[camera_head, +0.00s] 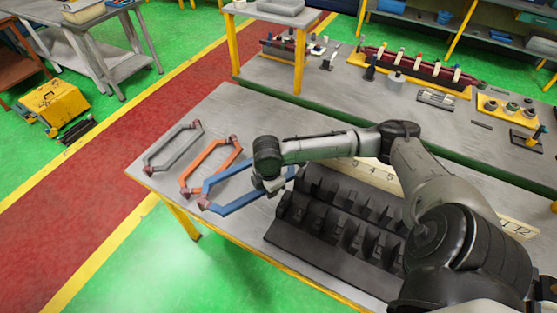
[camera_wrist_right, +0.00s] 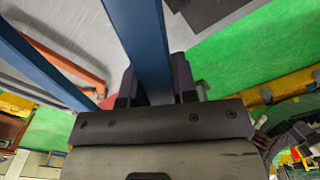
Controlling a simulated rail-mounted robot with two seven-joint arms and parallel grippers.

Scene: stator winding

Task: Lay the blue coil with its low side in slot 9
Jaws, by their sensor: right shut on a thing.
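The blue coil (camera_head: 236,204) is a six-sided loop at the left of the dark slotted stator block (camera_head: 285,238). My right gripper (camera_head: 270,187) is at the coil's right side, shut on one blue bar. In the right wrist view the same bar of the coil (camera_wrist_right: 143,40) runs between the two fingers (camera_wrist_right: 155,88), and its other side crosses at left. I cannot tell how high the coil is above the table. A number strip (camera_head: 380,176) lies behind the block; my right arm hides its middle numbers, so slot 9 cannot be picked out. My left gripper is not in view.
An orange coil (camera_head: 211,162) and a grey coil (camera_head: 172,147) lie on the grey table (camera_head: 225,118), left of the blue coil. Bare table lies behind them. A second bench (camera_head: 330,88) with fixtures and small parts stands further back.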

